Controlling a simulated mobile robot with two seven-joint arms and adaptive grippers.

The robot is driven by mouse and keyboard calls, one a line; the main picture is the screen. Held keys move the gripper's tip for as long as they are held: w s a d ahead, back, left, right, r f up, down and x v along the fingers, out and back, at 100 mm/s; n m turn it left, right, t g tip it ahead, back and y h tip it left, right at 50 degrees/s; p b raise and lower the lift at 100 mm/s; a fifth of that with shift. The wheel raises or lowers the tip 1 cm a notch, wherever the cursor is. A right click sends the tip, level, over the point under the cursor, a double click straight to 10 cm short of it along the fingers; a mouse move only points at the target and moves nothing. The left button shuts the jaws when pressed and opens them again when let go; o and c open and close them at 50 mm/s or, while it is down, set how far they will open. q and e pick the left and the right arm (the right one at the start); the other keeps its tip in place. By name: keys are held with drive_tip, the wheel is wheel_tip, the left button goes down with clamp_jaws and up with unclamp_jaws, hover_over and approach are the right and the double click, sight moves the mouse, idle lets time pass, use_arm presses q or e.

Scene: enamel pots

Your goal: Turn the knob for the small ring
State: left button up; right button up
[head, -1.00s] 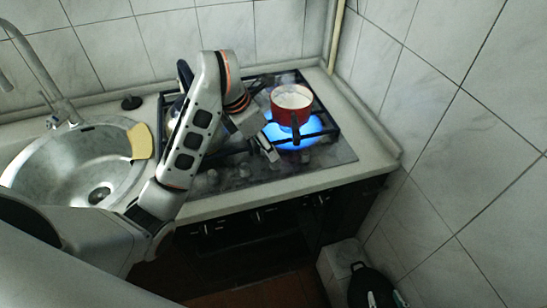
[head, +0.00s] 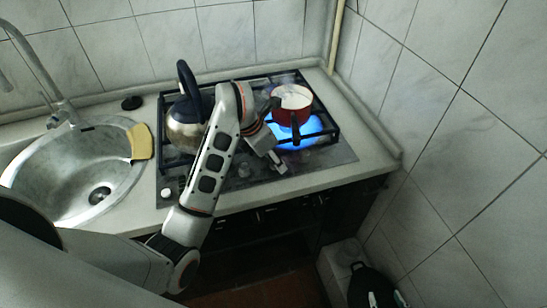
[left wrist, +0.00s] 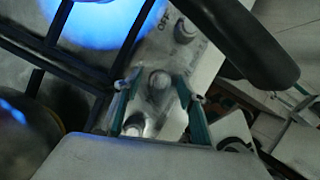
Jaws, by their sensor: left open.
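My left gripper (head: 275,160) is over the front right of the gas stove (head: 346,152), above the knob row. In the left wrist view its teal fingers (left wrist: 158,98) are open. A grey knob (left wrist: 159,82) shows between the fingertips; contact cannot be told. Another knob (left wrist: 185,30) beside the word OFF lies beyond, and one more knob (left wrist: 135,124) is nearer the palm. Which knob serves the small ring cannot be read.
A kettle (head: 184,128) stands on the left of the stove, close to my left arm. A sink (head: 75,165) with a yellow cloth (head: 141,142) is farther left. The tiled wall (head: 450,150) bounds the right.

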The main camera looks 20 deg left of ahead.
use_arm(q)
drive_tip(key=c, duration=1.1)
drive_tip(key=shift+m, duration=0.3)
drive_tip(key=m+g, duration=0.1)
drive_tip(key=m, duration=0.1)
drive_tip(key=m+h, duration=0.1)
drive_tip(key=m, duration=0.2)
drive_tip(key=shift+w+a+m+g, duration=0.2)
drive_tip(key=shift+m+g, duration=0.1)
drive_tip(key=shift+g, duration=0.1)
drive_tip(key=m+g, duration=0.1)
drive_tip(key=m, duration=0.2)
drive_tip(key=m+g, duration=0.1)
drive_tip(key=m, duration=0.1)
drive_tip(key=shift+w+m+h, duration=0.1)
drive_tip(key=shift+m+h, duration=0.3)
drive_tip(key=shift+m+g, duration=0.3)
drive_tip(key=o, duration=1.1)
drive_tip(key=shift+d, duration=0.1)
drive_tip(key=v, duration=0.7)
drive_tip(key=shift+r, duration=0.3)
